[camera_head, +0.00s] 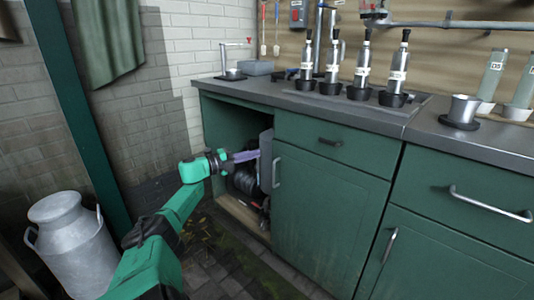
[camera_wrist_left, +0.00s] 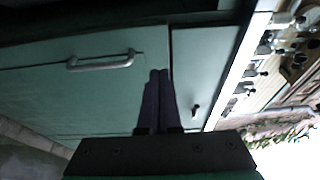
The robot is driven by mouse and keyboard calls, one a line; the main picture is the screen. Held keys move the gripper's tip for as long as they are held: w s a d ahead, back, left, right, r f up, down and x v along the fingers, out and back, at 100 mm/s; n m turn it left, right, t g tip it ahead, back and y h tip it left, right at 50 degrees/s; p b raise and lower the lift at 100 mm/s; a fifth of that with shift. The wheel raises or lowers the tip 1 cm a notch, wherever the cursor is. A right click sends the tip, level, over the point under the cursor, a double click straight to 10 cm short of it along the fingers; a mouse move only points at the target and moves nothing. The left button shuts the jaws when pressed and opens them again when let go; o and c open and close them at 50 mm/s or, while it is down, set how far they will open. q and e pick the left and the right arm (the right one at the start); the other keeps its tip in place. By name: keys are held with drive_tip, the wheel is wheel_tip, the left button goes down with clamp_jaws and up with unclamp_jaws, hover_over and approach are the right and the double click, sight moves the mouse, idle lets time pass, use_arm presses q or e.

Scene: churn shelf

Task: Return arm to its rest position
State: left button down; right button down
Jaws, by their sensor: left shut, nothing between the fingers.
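My left arm comes in from the lower left in the head view. My left gripper (camera_head: 246,156) is in front of the open cupboard bay at the left end of the green counter (camera_head: 330,203). Its fingers point right, towards the grey edge of a panel. In the left wrist view the two dark fingers of my left gripper (camera_wrist_left: 157,100) are together, with nothing between them. A green door with a metal handle (camera_wrist_left: 100,62) lies beyond them. I cannot tell whether the fingertips touch anything. My right gripper is not in view.
A metal milk churn (camera_head: 72,248) stands on the floor at the lower left, beside a green post (camera_head: 82,110). Several bottles (camera_head: 396,68) in black holders and a metal cup (camera_head: 462,109) stand on the worktop. Dark items (camera_head: 244,182) sit inside the bay.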

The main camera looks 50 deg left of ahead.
use_arm(q)
drive_tip(key=s+a, duration=0.2)
drive_tip(key=shift+s, duration=0.3)
